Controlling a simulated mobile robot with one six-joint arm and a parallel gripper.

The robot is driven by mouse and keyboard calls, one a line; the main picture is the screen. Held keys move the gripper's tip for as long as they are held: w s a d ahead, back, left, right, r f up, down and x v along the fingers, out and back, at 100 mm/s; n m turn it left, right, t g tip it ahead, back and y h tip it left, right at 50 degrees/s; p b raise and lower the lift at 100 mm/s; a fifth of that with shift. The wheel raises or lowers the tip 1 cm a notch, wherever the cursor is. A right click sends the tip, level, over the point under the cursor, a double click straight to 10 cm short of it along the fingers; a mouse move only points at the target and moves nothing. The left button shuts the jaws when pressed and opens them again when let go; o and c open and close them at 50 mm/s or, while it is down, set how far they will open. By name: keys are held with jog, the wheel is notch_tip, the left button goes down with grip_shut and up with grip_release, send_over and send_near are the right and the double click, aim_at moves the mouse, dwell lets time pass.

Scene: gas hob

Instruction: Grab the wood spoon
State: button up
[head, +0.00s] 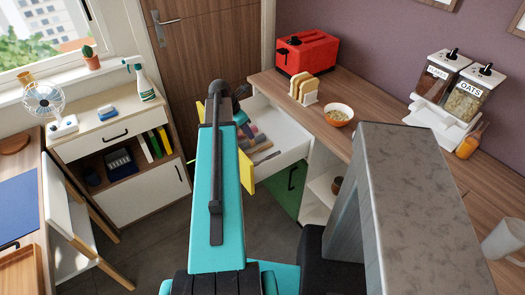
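An open white drawer (291,146) sticks out from under the wooden counter. Small brown, grey and dark items lie inside it, too small and too covered by my arm to tell apart. I cannot make out the wood spoon for sure among them. My gripper (241,118) is at the far end of my teal arm, over the left part of the drawer. The arm covers much of it, and its fingers cannot be told apart, so whether it is open or holds anything is unclear.
The wooden counter (375,114) carries a red toaster (306,54), sliced bread (304,88), a bowl (338,115) and two dispensers (470,92). A green cabinet front (291,187) is below the drawer. A white cabinet (138,190) and chair (75,225) stand left; grey floor lies between.

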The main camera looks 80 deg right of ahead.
send_near(259, 149)
jog(key=shift+p+x, duration=0.45)
jog(key=shift+x, duration=0.7)
jog(key=shift+d, duration=0.1)
jog(key=shift+f, duration=0.1)
jog(key=shift+p+x, duration=0.85)
jog(key=shift+x, duration=1.65)
jog(key=shift+c, duration=0.3)
grip_shut()
